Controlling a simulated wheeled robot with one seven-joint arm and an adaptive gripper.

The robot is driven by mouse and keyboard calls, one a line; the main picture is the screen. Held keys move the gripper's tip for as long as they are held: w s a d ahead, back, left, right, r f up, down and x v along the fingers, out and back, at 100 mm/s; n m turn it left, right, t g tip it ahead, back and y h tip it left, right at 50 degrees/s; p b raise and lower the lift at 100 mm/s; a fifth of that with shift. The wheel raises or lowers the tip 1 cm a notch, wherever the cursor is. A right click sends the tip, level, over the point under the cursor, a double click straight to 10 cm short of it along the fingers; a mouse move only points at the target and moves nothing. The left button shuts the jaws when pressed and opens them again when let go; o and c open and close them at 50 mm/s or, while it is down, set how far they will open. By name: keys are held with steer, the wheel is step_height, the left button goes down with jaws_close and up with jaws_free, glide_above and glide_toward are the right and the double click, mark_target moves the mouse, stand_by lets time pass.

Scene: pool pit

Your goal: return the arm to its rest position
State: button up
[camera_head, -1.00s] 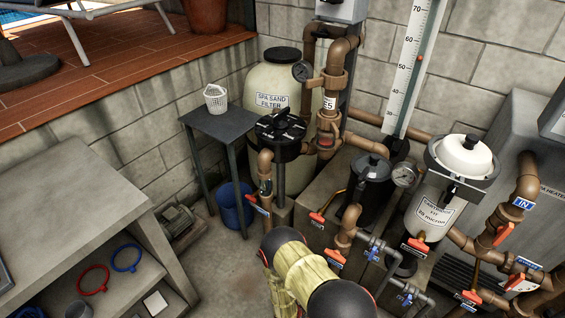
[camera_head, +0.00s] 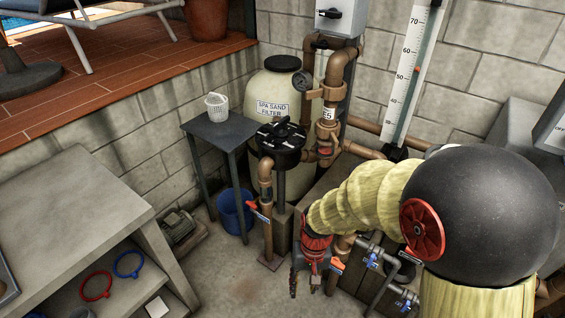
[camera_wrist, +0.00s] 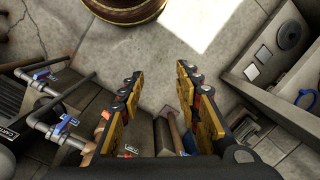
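My arm, in a yellow ribbed sleeve (camera_head: 360,203) with a black joint, reaches across the right of the head view. My gripper (camera_head: 304,287) hangs pointing down at its end, in front of the brown pipes. In the wrist view my gripper (camera_wrist: 159,78) has its two yellow-padded fingers apart, with only floor visible between them. It holds nothing. Part of the filter equipment on the right is hidden behind my arm.
Brown pipes (camera_head: 265,185) and blue-handled valves (camera_head: 372,255) stand close by my gripper. A side table (camera_head: 228,131) with a white basket (camera_head: 217,106), a blue bucket (camera_head: 236,208) and a concrete shelf unit (camera_head: 70,205) are to the left. Bare floor (camera_head: 225,270) lies between.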

steer(key=s+d+r+t+p, duration=0.1)
steer(key=s+d+r+t, duration=0.1)
steer(key=r, duration=0.8)
steer(key=s+d+r+t+p, duration=0.1)
steer(key=s+d+r, duration=0.3)
steer(key=r, duration=0.6)
steer(key=s+d+r+t+h+p, duration=0.1)
steer(key=s+d+r+t, duration=0.2)
steer(key=d+r, duration=0.4)
step_height(320, 180, up, 4)
steer(key=shift+s+f+t, duration=0.25)
steer(key=shift+s+t, duration=0.05)
steer(key=shift+t, duration=0.2)
